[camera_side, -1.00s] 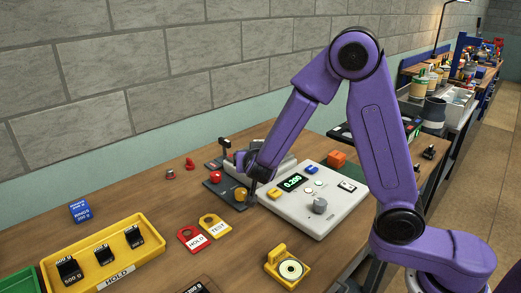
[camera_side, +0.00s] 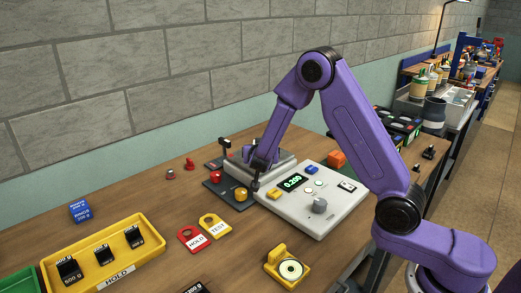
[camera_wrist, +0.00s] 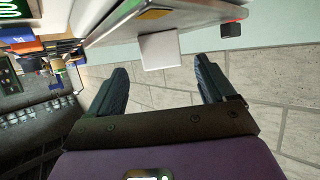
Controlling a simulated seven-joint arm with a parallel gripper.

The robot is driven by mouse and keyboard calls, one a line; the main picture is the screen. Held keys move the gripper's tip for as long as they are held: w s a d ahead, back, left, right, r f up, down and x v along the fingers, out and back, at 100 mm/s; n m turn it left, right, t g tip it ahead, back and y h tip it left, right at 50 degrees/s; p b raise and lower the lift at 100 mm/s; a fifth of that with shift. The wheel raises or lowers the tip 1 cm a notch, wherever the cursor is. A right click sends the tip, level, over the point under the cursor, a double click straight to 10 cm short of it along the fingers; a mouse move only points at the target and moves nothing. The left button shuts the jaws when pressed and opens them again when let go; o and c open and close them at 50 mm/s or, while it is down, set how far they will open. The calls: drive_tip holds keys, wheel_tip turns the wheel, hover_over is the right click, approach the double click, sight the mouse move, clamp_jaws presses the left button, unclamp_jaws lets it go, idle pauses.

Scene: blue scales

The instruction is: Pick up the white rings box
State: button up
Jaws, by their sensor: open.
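A plain white box (camera_wrist: 160,50) shows in the wrist view against the edge of the scale, between and beyond my fingertips. It carries no label I can read, and I cannot make it out in the side view, where my arm covers part of the scale pan. My gripper (camera_wrist: 161,68) is open, its two dark fingers well apart and nothing between them. In the side view my gripper (camera_side: 257,185) is low at the pan end of the white scale (camera_side: 325,208), which reads 0.200.
A blue box marked RINGS (camera_side: 80,212) stands at the left, behind a yellow HOLD tray (camera_side: 150,222) of black weights. Red and yellow tags (camera_side: 205,233) and a yellow tape holder (camera_side: 288,268) lie in front. Red and yellow knobs (camera_side: 228,190) stand beside the scale.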

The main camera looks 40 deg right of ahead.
drive_tip(key=shift+x, duration=2.7)
drive_tip(key=shift+w, duration=0.1)
drive_tip(key=c, duration=1.3)
drive_tip(key=shift+r, duration=0.2)
